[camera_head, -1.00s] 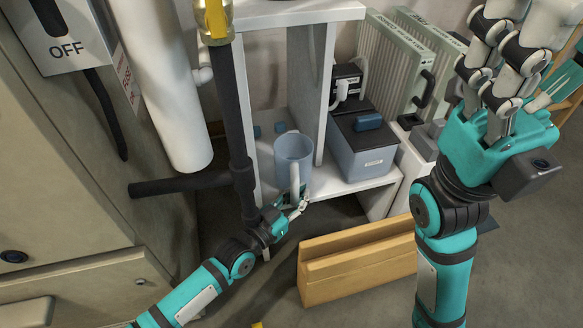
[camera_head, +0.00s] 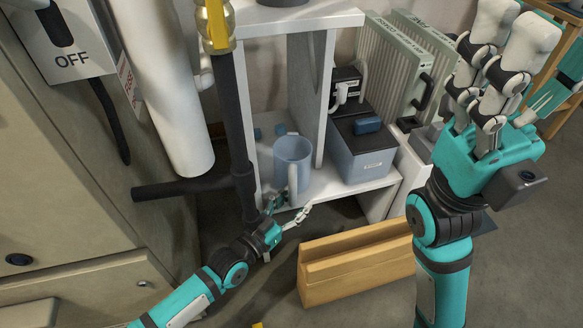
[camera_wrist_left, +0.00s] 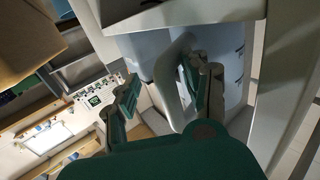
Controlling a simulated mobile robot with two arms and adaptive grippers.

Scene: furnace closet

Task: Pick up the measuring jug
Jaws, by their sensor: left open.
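The measuring jug (camera_head: 291,152) is a translucent blue-grey jug standing upright on the low white shelf. Its handle faces my left gripper (camera_head: 290,207), which is at the shelf's front edge, just in front of the jug. That gripper is open, its fingers spread apart. In the left wrist view the jug (camera_wrist_left: 232,50) stands beyond the open fingers (camera_wrist_left: 160,85). Its pale handle (camera_wrist_left: 168,90) shows between them, close to the right-hand finger; I cannot tell whether they touch. My right gripper (camera_head: 533,65) is raised at the right, its fingers apart and empty.
A blue-grey box (camera_head: 362,150) stands right of the jug on the white shelf (camera_head: 325,185). A dark vertical pipe (camera_head: 238,130) rises just left of the jug. A wooden block (camera_head: 355,262) lies on the floor in front.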

